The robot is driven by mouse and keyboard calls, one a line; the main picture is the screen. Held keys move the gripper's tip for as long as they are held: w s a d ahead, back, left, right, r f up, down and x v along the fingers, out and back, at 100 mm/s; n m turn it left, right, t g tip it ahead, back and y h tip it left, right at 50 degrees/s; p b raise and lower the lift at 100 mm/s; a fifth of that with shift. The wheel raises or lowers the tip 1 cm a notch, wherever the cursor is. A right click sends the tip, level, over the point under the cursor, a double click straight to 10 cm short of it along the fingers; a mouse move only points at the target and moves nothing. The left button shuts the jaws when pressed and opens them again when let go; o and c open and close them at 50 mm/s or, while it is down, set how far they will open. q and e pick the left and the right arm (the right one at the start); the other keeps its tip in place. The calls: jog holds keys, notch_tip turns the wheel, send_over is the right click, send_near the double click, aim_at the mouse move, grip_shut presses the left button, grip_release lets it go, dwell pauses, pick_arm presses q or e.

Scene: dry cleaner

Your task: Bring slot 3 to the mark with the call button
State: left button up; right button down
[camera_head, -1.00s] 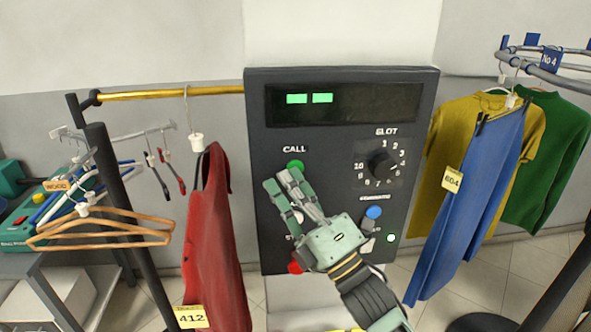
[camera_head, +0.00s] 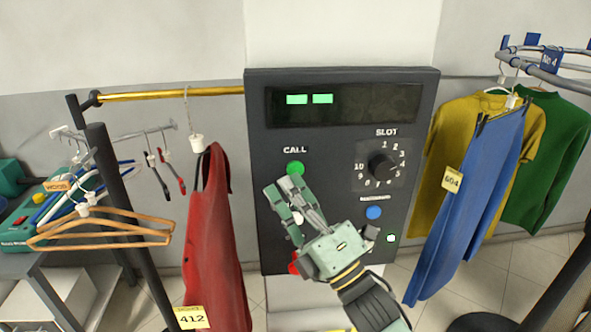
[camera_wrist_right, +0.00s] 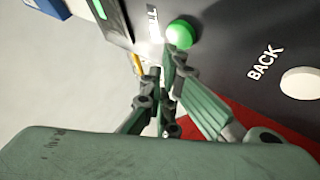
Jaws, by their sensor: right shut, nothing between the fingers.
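The dark control panel (camera_head: 345,245) stands upright in the middle of the head view. Its green CALL button (camera_head: 295,168) shows fully, and it also shows in the right wrist view (camera_wrist_right: 180,35). My right gripper (camera_head: 287,186) is shut and empty, its fingertips just below the button in the head view. In the wrist view the fingertips (camera_wrist_right: 168,62) are close to the button; I cannot tell whether they touch. The SLOT dial (camera_head: 383,166) has numbers around it; its setting is unclear. The display (camera_head: 343,104) shows two green blocks. My left gripper is out of view.
A white BACK button (camera_wrist_right: 300,83) shows in the wrist view. A blue button (camera_head: 373,212) and a red knob (camera_head: 295,267) are on the panel. A red garment (camera_head: 212,245) hangs left; blue trousers (camera_head: 470,195) hang right from the conveyor rail (camera_head: 548,72).

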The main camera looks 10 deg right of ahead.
jog(key=shift+s+p, duration=0.3)
jog(key=shift+s, duration=2.2)
